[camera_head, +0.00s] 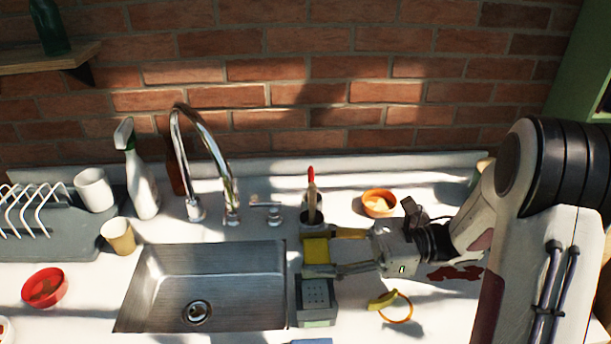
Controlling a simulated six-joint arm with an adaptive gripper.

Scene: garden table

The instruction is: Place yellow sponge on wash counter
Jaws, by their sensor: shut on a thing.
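The yellow sponge (315,250) is a small yellow block just right of the sink. My gripper (318,254) reaches in from the right and is shut on the sponge, with one finger on its far side and one on its near side. I cannot tell whether the sponge touches the surface below. The white wash counter (437,255) runs around the sink and under my gripper.
A steel sink (205,285) with a tall tap (200,150) lies to the left. A grey box (316,300) stands close in front of the sponge. Behind it is a dark holder (312,215) with a red-tipped brush.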

